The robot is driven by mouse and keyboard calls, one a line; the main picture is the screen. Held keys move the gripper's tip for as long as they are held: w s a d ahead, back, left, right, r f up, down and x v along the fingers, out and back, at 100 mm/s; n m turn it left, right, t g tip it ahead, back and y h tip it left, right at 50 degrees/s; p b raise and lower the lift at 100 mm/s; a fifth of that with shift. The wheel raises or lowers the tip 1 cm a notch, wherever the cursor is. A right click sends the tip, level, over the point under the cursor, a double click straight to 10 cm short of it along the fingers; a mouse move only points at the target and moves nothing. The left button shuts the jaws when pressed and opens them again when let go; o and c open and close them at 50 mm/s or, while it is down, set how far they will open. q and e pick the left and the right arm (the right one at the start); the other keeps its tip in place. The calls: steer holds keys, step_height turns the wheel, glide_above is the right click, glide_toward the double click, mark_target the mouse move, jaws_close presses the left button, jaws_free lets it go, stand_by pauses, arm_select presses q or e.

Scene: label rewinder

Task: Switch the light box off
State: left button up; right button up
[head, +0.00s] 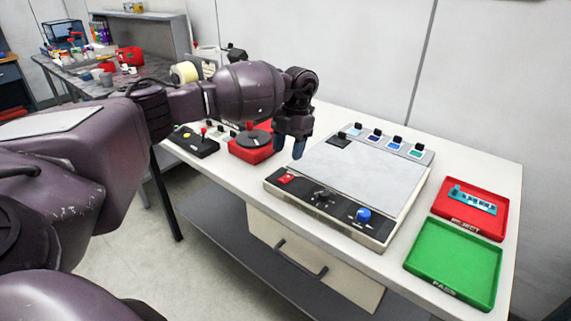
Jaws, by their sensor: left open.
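The light box (360,178) lies flat on the white table, with a pale grey panel on top. Its front strip carries a red switch (287,178) at the left, a black control (322,196) in the middle and a blue knob (363,215) at the right. Which way the red switch is tipped is too small to tell. My left gripper (289,151) is open and points down above the box's left edge, behind the red switch and apart from it. My right gripper is not in view.
A red block with a black disc (253,142) and a black control box (195,142) stand left of the light box. A red tray (487,225) holding a teal strip (472,200) and a green tray (452,262) lie to the right. A drawer (310,262) hangs below the table.

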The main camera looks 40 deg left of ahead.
arm_select(q)
steer(key=v, duration=0.3)
steer(key=shift+r, duration=0.15)
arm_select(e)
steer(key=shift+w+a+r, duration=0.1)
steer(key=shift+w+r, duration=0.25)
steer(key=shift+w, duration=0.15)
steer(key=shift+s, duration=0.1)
